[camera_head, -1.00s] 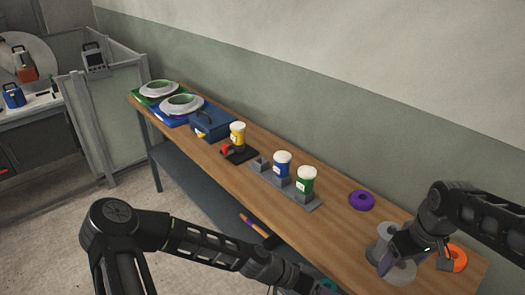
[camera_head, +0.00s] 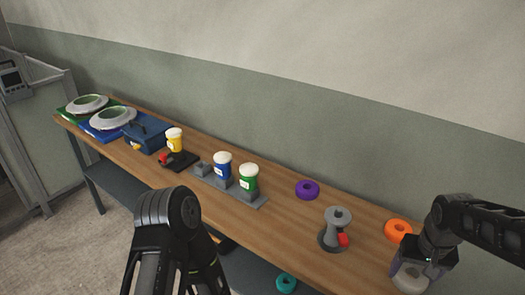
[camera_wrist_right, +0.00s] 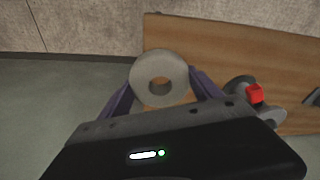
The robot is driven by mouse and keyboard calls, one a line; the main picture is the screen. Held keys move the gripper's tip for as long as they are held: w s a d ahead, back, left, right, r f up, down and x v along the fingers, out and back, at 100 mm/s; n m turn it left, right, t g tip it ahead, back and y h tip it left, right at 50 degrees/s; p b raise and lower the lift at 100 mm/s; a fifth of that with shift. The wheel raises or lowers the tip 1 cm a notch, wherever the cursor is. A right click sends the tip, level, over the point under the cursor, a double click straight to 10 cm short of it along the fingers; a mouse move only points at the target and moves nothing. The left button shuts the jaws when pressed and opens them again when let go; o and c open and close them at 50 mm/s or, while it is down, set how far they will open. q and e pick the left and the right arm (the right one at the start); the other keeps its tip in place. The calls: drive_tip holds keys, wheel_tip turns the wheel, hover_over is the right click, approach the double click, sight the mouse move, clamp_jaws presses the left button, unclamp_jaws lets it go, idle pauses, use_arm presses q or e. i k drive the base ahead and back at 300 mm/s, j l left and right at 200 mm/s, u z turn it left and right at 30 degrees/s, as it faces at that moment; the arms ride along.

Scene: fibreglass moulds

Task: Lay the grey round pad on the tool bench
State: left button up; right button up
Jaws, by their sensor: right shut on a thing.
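The grey round pad (camera_wrist_right: 158,56), a thick ring with a centre hole, is between the two purple fingers of my right gripper (camera_wrist_right: 160,92) in the right wrist view. The gripper is shut on it. In the head view, the pad (camera_head: 410,279) shows below my right gripper (camera_head: 422,268), at the near right end of a long wooden bench (camera_head: 300,236). The pad seems raised, but its gap above the bench is hard to judge. I cannot tell whether this is the tool bench. My left arm shows at the bottom, but its gripper is outside the view.
A grey spool-like stand with a red knob (camera_head: 337,227) is left of the right gripper. An orange ring (camera_head: 398,230) and purple ring (camera_head: 307,189) lie behind. Several pots, a blue case (camera_head: 146,135) and moulds fill the far end. A teal ring (camera_head: 286,282) lies below the bench top.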

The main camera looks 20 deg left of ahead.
sight(275, 228)
drive_tip(key=k, duration=0.65)
drive_tip(key=u, duration=1.25)
drive_tip(key=i, duration=1.1)
